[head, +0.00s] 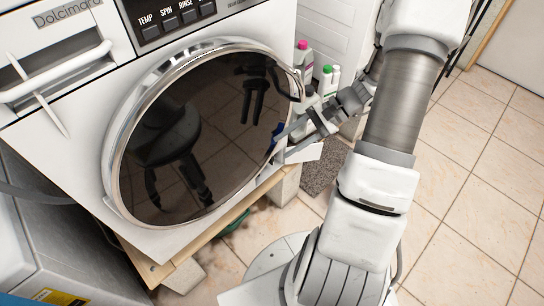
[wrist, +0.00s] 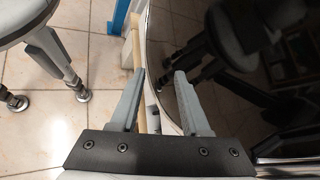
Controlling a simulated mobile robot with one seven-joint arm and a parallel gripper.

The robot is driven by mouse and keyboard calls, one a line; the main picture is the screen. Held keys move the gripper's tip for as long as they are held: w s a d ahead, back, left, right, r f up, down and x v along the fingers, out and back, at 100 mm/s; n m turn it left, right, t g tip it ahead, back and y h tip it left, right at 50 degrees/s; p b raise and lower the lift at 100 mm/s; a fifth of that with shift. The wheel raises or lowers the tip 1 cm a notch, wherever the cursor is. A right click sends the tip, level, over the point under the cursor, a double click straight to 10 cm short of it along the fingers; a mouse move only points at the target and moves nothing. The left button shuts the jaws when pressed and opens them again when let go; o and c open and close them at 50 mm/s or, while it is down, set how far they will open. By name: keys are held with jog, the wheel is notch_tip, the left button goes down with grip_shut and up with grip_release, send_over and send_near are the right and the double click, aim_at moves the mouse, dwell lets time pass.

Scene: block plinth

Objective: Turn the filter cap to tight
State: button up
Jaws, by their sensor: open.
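The washing machine (head: 75,150) fills the left of the head view, with its round dark door (head: 215,130) shut. I cannot make out the filter cap in either view. My gripper (head: 280,145) is at the lower right of the door, close to the machine's front. In the wrist view my gripper (wrist: 160,75) has its two fingers apart, with nothing held between them. The door's rim and the machine's edge run behind the fingers there. A white flap-like piece (head: 303,152) shows beside the gripper in the head view; I cannot tell what it belongs to.
The machine stands on a wooden board (head: 215,224) over pale blocks (head: 284,187). Bottles with a pink cap (head: 302,44) and a green cap (head: 327,69) stand behind my arm. Tiled floor (head: 470,190) is clear at the right.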

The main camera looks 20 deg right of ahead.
jog(key=d+f+m+t+y+b, duration=0.1)
jog(key=d+f+m+t+b, duration=0.2)
jog(key=f, duration=0.5)
jog(key=d+f+m+t+y+b, duration=0.1)
jog(key=d+f+m+t, duration=0.25)
jog(key=f, duration=0.35)
jog(key=m+t+h+b, duration=0.4)
jog(key=m+t+h, duration=0.2)
jog(key=m+t, duration=0.45)
send_near(273, 160)
jog(key=shift+m+g, duration=0.5)
jog(key=shift+g, duration=0.4)
jog(key=b+x, duration=0.1)
jog(key=x, duration=0.1)
jog(key=b+x, duration=0.1)
jog(key=x, duration=0.2)
jog(key=r+b+x, duration=0.1)
jog(key=x, duration=0.2)
jog(key=shift+w+d+r, duration=0.1)
jog(key=shift+w+d, duration=0.1)
grip_shut()
